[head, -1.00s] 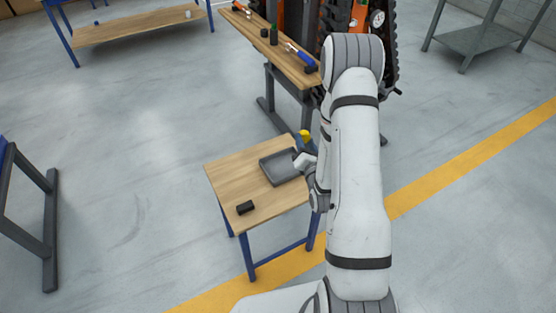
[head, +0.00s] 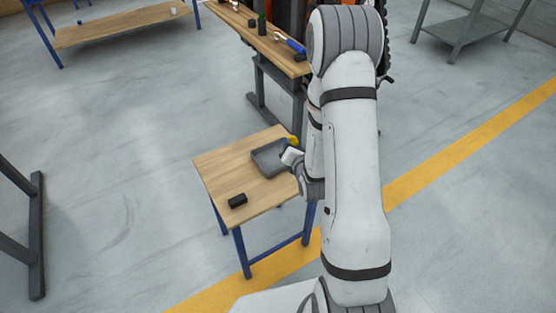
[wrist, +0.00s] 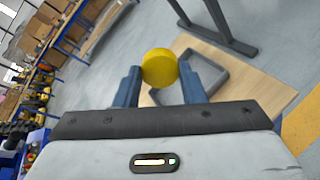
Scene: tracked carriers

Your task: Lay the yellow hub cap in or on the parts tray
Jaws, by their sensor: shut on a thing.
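The yellow hub cap (wrist: 160,68) is a round disc held between the two blue fingers of my gripper (wrist: 160,85) in the wrist view. In the head view only a bit of the hub cap (head: 293,141) shows past my wrist. The parts tray (head: 262,160) is a shallow dark grey tray on the small wooden table (head: 215,162). In the wrist view the tray's rim (wrist: 215,62) shows just beyond and right of the cap. The cap is at the tray's right side in the head view, seemingly above table height. My wrist hides part of the tray.
A small black block (head: 237,201) lies on the table's front part. A narrow workbench (head: 262,40) with tools, including a blue-handled one (head: 295,46), stands behind.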

